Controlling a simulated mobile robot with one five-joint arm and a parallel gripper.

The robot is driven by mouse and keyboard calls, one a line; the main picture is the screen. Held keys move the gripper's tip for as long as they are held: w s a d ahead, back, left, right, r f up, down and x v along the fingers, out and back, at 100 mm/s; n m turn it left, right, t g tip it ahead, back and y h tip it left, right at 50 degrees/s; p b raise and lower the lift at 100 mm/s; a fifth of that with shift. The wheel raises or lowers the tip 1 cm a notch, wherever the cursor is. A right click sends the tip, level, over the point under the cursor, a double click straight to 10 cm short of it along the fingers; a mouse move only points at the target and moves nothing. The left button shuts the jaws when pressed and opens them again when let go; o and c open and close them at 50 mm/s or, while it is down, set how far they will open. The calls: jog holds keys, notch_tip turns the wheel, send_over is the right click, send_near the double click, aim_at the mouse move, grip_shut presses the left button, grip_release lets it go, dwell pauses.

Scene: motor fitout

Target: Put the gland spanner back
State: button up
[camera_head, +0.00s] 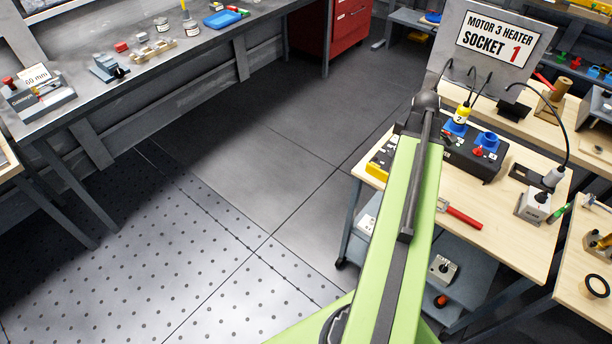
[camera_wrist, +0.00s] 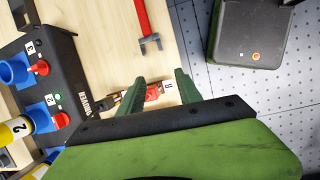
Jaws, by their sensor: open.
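A red-handled tool with a grey forked jaw, which looks like the gland spanner (camera_head: 460,214), lies flat on the light wooden bench. It also shows at the top of the wrist view (camera_wrist: 144,25), fork toward my gripper. My gripper (camera_wrist: 157,87) is open, its two green fingers pointing at the bench; the spanner is beyond the fingertips and apart from them. A small red piece with a white label (camera_wrist: 157,92) shows between the fingers; I cannot tell whether they touch it. In the head view my arm hides the gripper.
A grey block (camera_head: 533,204) and a cable stand right of the spanner. A sign (camera_head: 495,40) rises behind. The floor at left is clear.

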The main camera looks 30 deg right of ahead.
jog(key=w+a+m+t, duration=0.1)
jog(key=w+a, duration=1.3)
jog(key=a, duration=0.2)
jog(key=w+a+m, duration=0.1)
jog(key=w+a, duration=0.1)
jog(key=a, duration=0.9)
jog(key=w+a+f+t+y, duration=0.1)
jog(key=w+a, duration=0.2)
jog(key=a, duration=0.8)
jog(key=w+a+m+t+y, duration=0.1)
jog(key=w+a, duration=0.2)
jog(key=a, duration=0.8)
jog(key=shift+a+f+m, duration=0.15)
jog(key=shift+a+m, duration=0.15)
jog(key=shift+c, duration=0.5)
